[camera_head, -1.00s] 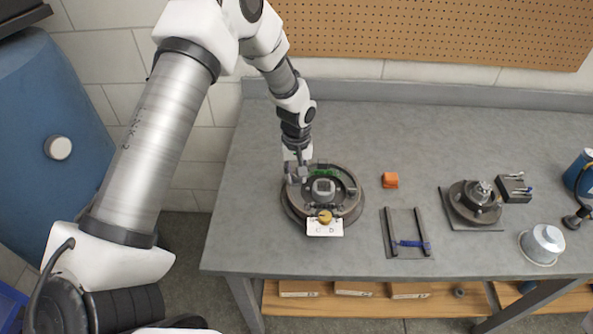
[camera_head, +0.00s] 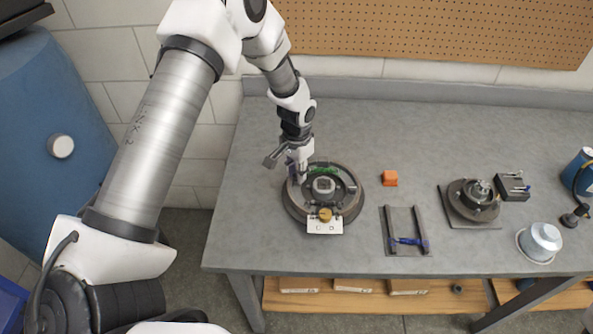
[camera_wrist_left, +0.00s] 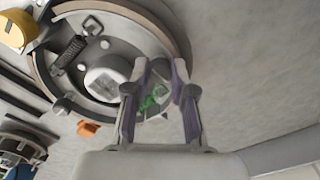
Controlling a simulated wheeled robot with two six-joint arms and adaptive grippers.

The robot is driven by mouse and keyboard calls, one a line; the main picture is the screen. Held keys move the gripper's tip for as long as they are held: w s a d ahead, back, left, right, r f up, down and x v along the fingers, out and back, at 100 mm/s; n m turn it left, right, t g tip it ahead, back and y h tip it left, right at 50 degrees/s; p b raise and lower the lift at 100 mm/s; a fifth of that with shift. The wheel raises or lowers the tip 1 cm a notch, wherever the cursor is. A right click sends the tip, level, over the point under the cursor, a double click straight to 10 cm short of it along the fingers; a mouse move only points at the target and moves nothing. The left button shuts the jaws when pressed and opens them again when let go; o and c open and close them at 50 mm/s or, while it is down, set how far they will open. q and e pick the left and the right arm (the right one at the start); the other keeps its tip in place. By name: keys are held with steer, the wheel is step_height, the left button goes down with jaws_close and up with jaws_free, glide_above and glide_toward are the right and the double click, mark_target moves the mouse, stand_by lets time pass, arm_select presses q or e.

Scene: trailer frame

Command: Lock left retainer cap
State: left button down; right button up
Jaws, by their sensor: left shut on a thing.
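The green part (camera_wrist_left: 153,102) shows between the fingers. My right gripper is not in view.
A brass round piece (camera_head: 325,214) and a white plate (camera_head: 325,227) are at the assembly's near edge. An orange block (camera_head: 390,178), a tray with a blue-handled tool (camera_head: 408,242), a hub unit (camera_head: 474,203) and a metal canister (camera_head: 541,242) stand to the right.

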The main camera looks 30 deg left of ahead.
arm_select(q)
steer(key=shift+m, duration=0.5)
steer(key=c, duration=1)
jaws_free()
steer(key=shift+o, duration=0.2)
step_height(320, 180, up, 12)
